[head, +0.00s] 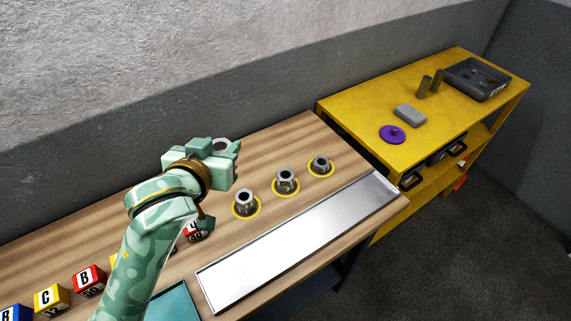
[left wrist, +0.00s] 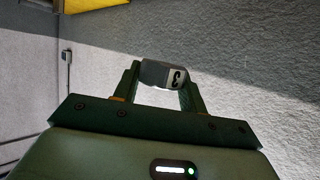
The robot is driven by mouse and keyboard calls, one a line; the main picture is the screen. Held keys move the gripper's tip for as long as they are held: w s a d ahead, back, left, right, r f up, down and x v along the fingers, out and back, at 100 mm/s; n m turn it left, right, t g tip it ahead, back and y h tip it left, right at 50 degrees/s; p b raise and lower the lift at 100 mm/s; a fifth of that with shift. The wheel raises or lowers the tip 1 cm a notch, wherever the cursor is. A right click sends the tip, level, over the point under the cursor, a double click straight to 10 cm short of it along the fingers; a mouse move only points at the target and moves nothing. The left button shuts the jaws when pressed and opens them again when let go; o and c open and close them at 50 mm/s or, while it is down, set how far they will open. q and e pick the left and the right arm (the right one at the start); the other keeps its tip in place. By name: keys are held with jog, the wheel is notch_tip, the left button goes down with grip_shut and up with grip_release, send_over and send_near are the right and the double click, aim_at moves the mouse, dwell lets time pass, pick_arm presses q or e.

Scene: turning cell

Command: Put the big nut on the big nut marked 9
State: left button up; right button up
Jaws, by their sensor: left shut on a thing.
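My left gripper (head: 226,147) is shut on a big grey nut (left wrist: 154,73), held in the air above the wooden bench. In the left wrist view the nut sits between both fingertips (left wrist: 160,80) and bears a white label with a dark mark; I cannot tell which number. In the head view its pale top (head: 221,142) shows between the fingers. Three metal nuts stand on yellow rings on the bench: a near one (head: 245,202), a middle one (head: 286,182) and a far one (head: 321,164). No 9 can be read on them. My right gripper is not in view.
A shiny metal tray (head: 300,242) lies along the bench front. A yellow cabinet (head: 362,104) at right holds a purple disc (head: 392,135), a grey block and a dark tray.

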aim_at(285, 175)
pick_arm(q)
jog(key=s+d+f+m+g+h+p, duration=0.1)
jog(key=d+f+m+h, duration=0.1)
jog(key=d, duration=0.6)
jog(key=s+d+f+m+g+h+p, duration=0.1)
jog(key=s+d+f+m+h, duration=0.1)
jog(key=d, duration=0.7)
jog(key=shift+f+m+h, duration=0.4)
jog(key=shift+f+h, duration=0.2)
jog(key=shift+f, duration=0.25)
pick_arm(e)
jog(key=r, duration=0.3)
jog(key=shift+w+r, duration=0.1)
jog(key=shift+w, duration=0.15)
pick_arm(q)
jog(key=shift+w, duration=0.1)
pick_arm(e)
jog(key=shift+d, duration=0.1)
